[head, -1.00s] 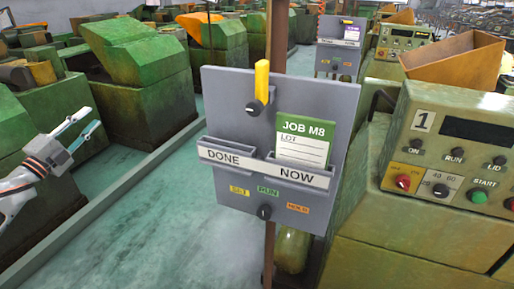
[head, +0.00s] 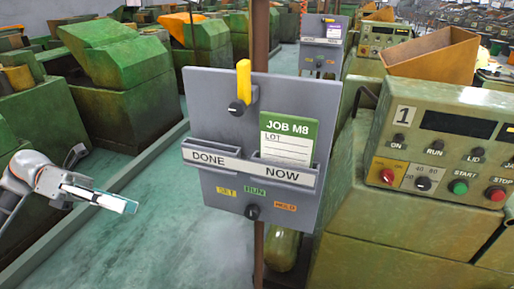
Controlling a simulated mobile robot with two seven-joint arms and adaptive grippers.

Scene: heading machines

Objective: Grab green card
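The green card (head: 289,138) has a green top strip reading JOB M8 and a white lower part reading LOT. It stands upright in the NOW pocket (head: 283,173) of a grey board (head: 215,105), with its lower edge hidden by the pocket. The DONE pocket (head: 209,157) beside it on the left shows no card. My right gripper is not in view.
A yellow lever (head: 243,82) sticks out from the board, left of the card. A post (head: 260,40) carries the board. A green machine panel (head: 445,150) with knobs and buttons stands close on the right. Open floor (head: 150,225) lies between my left gripper and the board.

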